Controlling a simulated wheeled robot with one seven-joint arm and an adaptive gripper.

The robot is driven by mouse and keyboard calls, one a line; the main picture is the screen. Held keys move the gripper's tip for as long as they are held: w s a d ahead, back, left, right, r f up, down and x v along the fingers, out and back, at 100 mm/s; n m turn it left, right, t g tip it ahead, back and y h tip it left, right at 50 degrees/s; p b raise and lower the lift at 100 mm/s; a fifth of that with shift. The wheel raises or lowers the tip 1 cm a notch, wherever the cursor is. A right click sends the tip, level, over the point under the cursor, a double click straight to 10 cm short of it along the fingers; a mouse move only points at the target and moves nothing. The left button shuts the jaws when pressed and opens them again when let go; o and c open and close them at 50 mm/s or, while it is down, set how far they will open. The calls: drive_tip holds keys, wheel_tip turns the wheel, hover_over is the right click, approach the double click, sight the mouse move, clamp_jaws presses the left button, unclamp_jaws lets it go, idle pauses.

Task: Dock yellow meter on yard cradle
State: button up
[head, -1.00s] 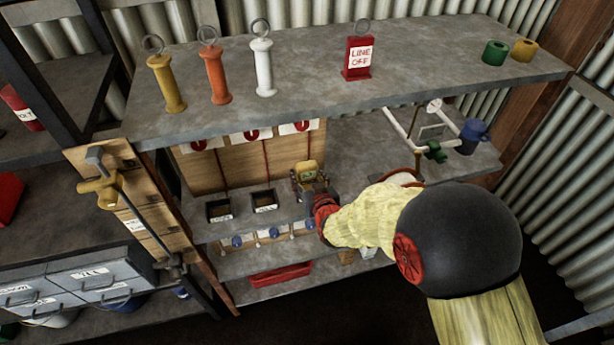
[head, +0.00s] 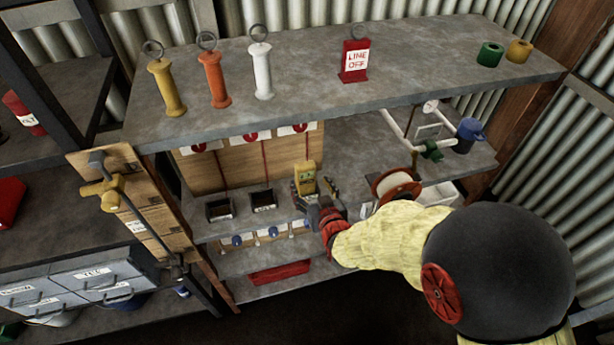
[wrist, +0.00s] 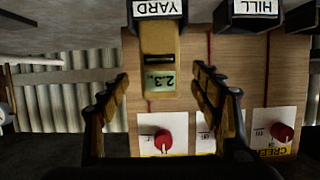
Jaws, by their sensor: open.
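The yellow meter (head: 305,177) stands upright at the rightmost of three stations on the middle shelf in the head view. In the wrist view, which is upside down, the meter (wrist: 160,72) shows its screen reading about 2.3. Its base sits at the black yard cradle (wrist: 133,12), labelled YARD; how deeply it is seated is hidden. My gripper (wrist: 160,95) is open, with one finger on each side of the meter and visible gaps to both. In the head view my gripper (head: 322,205) is just in front of the meter and partly hides the cradle.
Two empty black cradles stand to the left, one being the hill cradle (head: 263,201). A cable spool (head: 396,187) is close on the right of my gripper. The upper shelf (head: 300,95) overhangs the stations. A red tray (head: 280,272) lies below.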

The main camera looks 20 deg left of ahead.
drive_tip(key=v, duration=0.5)
drive_tip(key=shift+s+p, duration=0.1)
drive_tip(key=shift+p, duration=0.3)
drive_tip(key=d+r+m+g+h, duration=0.2)
drive_tip(key=d+r+m+h, duration=0.15)
drive_tip(key=d+r, duration=1.1)
drive_tip(key=s+d+r+m+g+h, duration=0.1)
drive_tip(key=s+d+r+g+h, duration=0.1)
drive_tip(key=s+d, duration=0.6)
drive_tip(key=s+d+r+m+g+h, duration=0.2)
drive_tip(key=s+d, duration=0.6)
drive_tip(key=s, duration=0.5)
drive_tip(key=shift+d+r, duration=0.2)
drive_tip(key=shift+r, duration=0.3)
